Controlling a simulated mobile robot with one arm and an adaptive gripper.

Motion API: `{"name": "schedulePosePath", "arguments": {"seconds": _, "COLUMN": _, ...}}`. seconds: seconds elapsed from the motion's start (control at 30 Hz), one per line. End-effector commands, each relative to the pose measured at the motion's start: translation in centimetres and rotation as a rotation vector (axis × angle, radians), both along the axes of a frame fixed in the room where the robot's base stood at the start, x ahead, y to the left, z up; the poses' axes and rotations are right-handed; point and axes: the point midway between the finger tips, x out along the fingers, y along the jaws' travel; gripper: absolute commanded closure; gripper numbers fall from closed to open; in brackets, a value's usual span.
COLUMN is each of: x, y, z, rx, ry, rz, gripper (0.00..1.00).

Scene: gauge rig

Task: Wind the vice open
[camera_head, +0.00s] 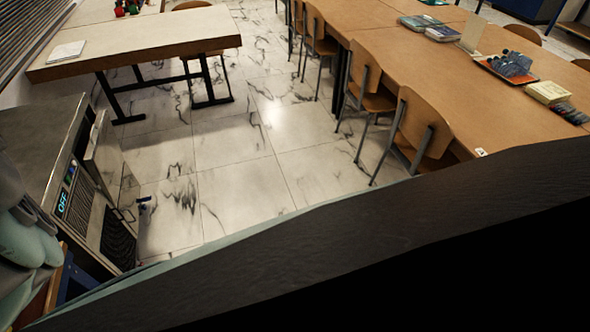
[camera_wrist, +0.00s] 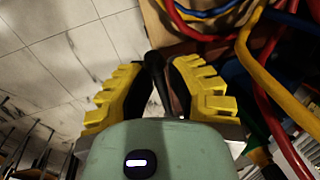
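My gripper (camera_wrist: 158,100) shows in the wrist view, with ridged yellow fingers and dark inner pads spread apart. A dark rod (camera_wrist: 155,68) with a rounded end lies between the fingers. Light gaps show beside it, so the fingers do not look closed on it. I cannot tell whether this rod is the vice's handle. The vice's body and jaws cannot be made out in either view. In the head view, pale green parts of my arm show at the lower left, and my gripper's fingers are not visible.
Red, yellow and blue cables (camera_wrist: 262,75) crowd the right of the wrist view. In the head view, a cabinet (camera_head: 58,135) with an OFF display stands left. A table (camera_head: 140,45), chairs (camera_head: 422,130) and a long table (camera_head: 440,70) surround clear marble floor (camera_head: 215,150).

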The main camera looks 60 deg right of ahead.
Motion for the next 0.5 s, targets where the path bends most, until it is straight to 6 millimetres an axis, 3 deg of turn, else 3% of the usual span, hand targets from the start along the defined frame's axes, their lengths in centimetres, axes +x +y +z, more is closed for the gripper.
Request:
{"name": "schedulePosePath", "arguments": {"seconds": 0.13, "x": 0.01, "y": -0.01, "z": 0.0, "rx": 0.0, "ry": 0.0, "rz": 0.0, "gripper": 1.0}}
{"name": "schedulePosePath", "arguments": {"seconds": 0.5, "x": 0.02, "y": -0.03, "z": -0.01, "rx": 0.0, "ry": 0.0, "rz": -0.001, "gripper": 1.0}}
